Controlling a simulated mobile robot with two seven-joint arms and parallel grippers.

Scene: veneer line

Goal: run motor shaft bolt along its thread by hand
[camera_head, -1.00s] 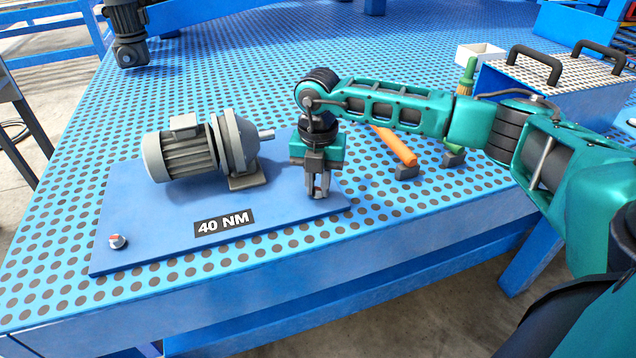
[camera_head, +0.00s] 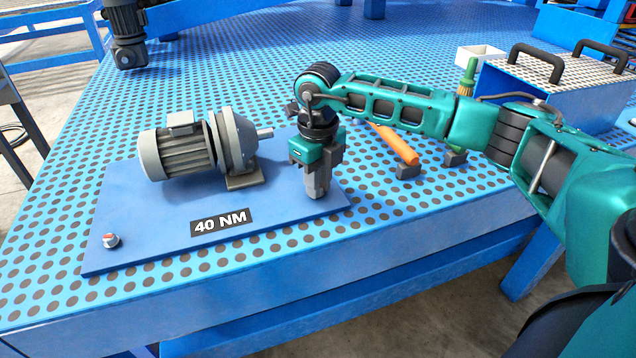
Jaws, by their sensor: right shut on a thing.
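A grey motor (camera_head: 176,153) with a flanged gearbox and a short shaft (camera_head: 265,133) pointing right sits on a blue plate labelled 40 NM (camera_head: 150,225). My right gripper (camera_head: 317,194) points down over the plate's right end, to the right of the motor shaft and apart from it. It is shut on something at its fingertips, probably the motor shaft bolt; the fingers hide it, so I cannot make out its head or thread. My left gripper is not in view.
A small red-and-white round part (camera_head: 112,240) is at the plate's front left corner. An orange-handled tool (camera_head: 398,145) and a green-handled tool (camera_head: 466,80) are behind and right of my gripper. A blue box with black handles (camera_head: 560,95) stands at right.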

